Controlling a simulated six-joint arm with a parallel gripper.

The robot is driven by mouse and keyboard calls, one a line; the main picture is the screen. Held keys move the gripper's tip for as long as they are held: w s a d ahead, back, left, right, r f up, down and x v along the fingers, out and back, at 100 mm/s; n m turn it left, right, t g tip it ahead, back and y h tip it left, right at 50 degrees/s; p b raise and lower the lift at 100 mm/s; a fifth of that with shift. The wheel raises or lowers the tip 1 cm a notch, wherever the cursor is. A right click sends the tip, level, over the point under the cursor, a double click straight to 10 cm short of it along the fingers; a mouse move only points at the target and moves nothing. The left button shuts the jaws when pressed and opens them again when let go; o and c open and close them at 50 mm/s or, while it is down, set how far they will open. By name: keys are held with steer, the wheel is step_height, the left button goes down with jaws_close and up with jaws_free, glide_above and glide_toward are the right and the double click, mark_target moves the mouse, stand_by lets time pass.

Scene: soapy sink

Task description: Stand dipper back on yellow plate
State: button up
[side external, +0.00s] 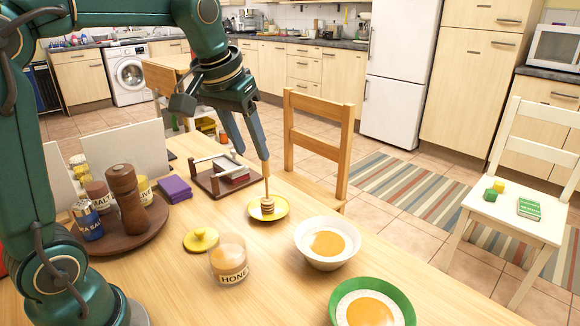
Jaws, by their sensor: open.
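The honey dipper (267,203) stands about upright, ribbed head down, on the yellow plate (281,211) near the middle of the wooden table. Its thin handle points up. My gripper (252,153) is above the plate with its fingers pointing down. It is open, with one finger left of the handle and the other at the handle's top end. I cannot tell whether that finger touches the handle.
A glass honey jar (229,261) and a yellow lid (201,239) are in front of the plate. A white bowl (309,252) and a green bowl (405,299) stand to the right. A napkin holder (210,182) and a round spice tray (150,232) are to the left.

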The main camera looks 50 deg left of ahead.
steer(key=s+d+f+m, duration=0.1)
steer(key=s+d+f, duration=0.1)
steer(key=s, duration=0.3)
steer(key=s+d+f+m+t, duration=0.1)
steer(key=s+d, duration=0.1)
steer(key=s, duration=0.2)
steer(key=s+d+f+m+h, duration=0.1)
steer(key=s+d+f, duration=0.1)
steer(key=s, duration=0.3)
steer(key=shift+s+d+f+t, duration=0.3)
steer(key=shift+d, duration=0.25)
